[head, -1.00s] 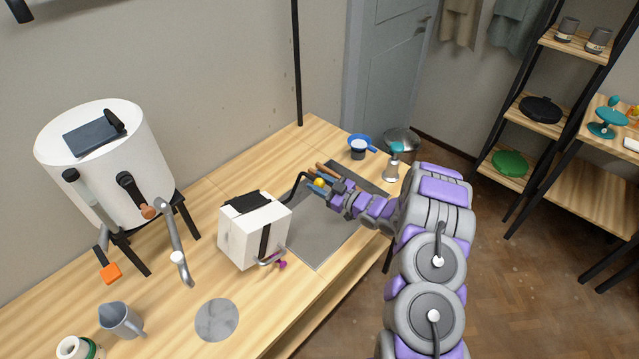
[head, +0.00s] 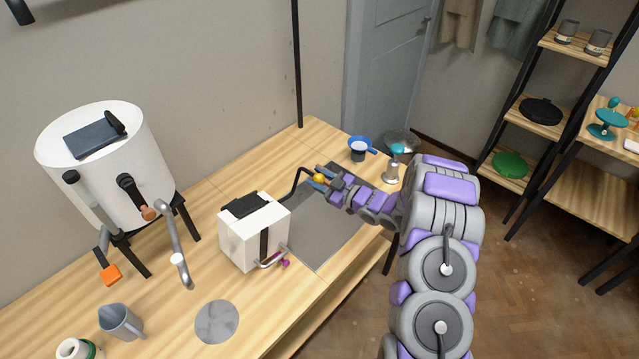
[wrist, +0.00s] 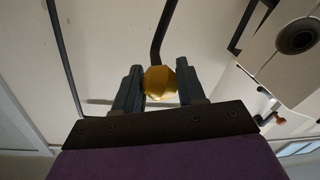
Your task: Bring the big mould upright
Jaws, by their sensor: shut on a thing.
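The big mould, a white block (head: 237,246) with a black strap and a dark plate on top, sits on the wooden bench beside a grey mat. It looks nearly level, but I cannot judge its tilt exactly. A bent black lever (head: 298,180) rises behind its right side and ends in a yellow knob (head: 320,178); where it joins the mould is hidden. My gripper (head: 325,180) is shut on this knob, right of the mould. In the wrist view the yellow knob (wrist: 160,83) sits between both fingers, with the black lever (wrist: 161,35) running up from it.
A metal handle with a purple knob (head: 285,263) juts from the mould's front right. A white tank (head: 105,165) on a black stand is at left. A grey jug (head: 121,321) and a round disc (head: 217,321) lie in front. The grey mat (head: 325,235) is bare beside the mould.

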